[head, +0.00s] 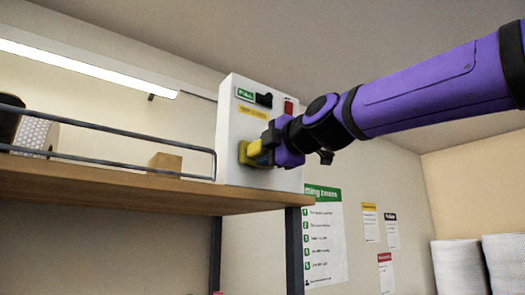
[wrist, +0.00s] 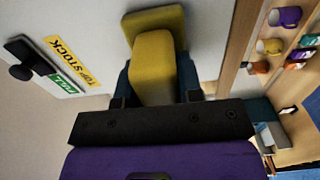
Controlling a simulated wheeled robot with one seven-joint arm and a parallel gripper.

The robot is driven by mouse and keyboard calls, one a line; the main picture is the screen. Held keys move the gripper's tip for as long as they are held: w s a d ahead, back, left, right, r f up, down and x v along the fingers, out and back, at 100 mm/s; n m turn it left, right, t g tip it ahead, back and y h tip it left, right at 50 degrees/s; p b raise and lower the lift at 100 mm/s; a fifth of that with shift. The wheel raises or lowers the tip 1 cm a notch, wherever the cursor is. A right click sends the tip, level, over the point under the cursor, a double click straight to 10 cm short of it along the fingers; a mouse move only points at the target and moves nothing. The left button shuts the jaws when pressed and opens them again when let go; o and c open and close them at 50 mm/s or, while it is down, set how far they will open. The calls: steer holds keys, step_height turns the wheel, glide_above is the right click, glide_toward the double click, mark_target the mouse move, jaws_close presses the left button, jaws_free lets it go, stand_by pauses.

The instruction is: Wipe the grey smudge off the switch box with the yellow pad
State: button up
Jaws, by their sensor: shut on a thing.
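The switch box (head: 230,130) is a white upright box at the right end of a wooden shelf, with a green label, a black knob, a red part and a yellow label on its front. My gripper (head: 265,148) is shut on the yellow pad (head: 245,154) and holds it at the lower front of the box. In the wrist view the yellow pad (wrist: 152,60) sits between my fingers, its flat end against or very close to the white box face (wrist: 95,25). I see no grey smudge; the pad and gripper hide part of the face.
A poster (head: 324,235) hangs on the wall below. White rolls (head: 459,267) stand at lower right. The wrist view shows mugs (wrist: 285,17) on shelving.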

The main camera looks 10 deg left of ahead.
mark_target(244, 151)
steer(key=shift+w+d, duration=1.15)
steer(key=shift+w, duration=0.3)
steer(key=shift+s+a, duration=1.25)
steer(key=shift+s, duration=0.2)
steer(key=shift+s+a, duration=1.25)
steer(key=shift+s, duration=0.2)
steer(key=v, duration=0.6)
steer(key=shift+d, duration=0.15)
steer(key=v, duration=0.2)
steer(key=shift+s+d, duration=0.25)
steer(key=shift+s, duration=0.1)
